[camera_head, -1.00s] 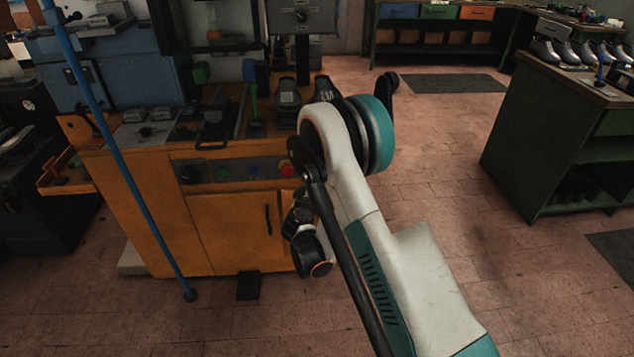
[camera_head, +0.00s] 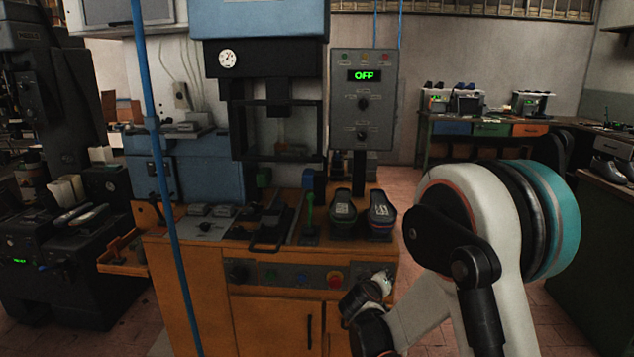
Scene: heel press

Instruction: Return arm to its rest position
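My arm shows at the lower right of the head view as a large white joint (camera_head: 468,215) with a teal cap (camera_head: 553,218). A dark joint with a light cap, also mine, shows in front of the orange cabinet's right side. I cannot make out the fingers of my gripper in this view. The heel press (camera_head: 262,70) stands on the orange cabinet (camera_head: 190,285), with its blue top and dark frame. The control box (camera_head: 364,100) beside it reads OFF.
Two dark shoe-shaped pieces (camera_head: 344,212) sit on the cabinet top. A blue pole (camera_head: 165,190) stands in front at left. A dark machine (camera_head: 60,180) stands far left. A workbench with coloured drawers (camera_head: 490,129) is at the back. A green bench is at right, with floor between.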

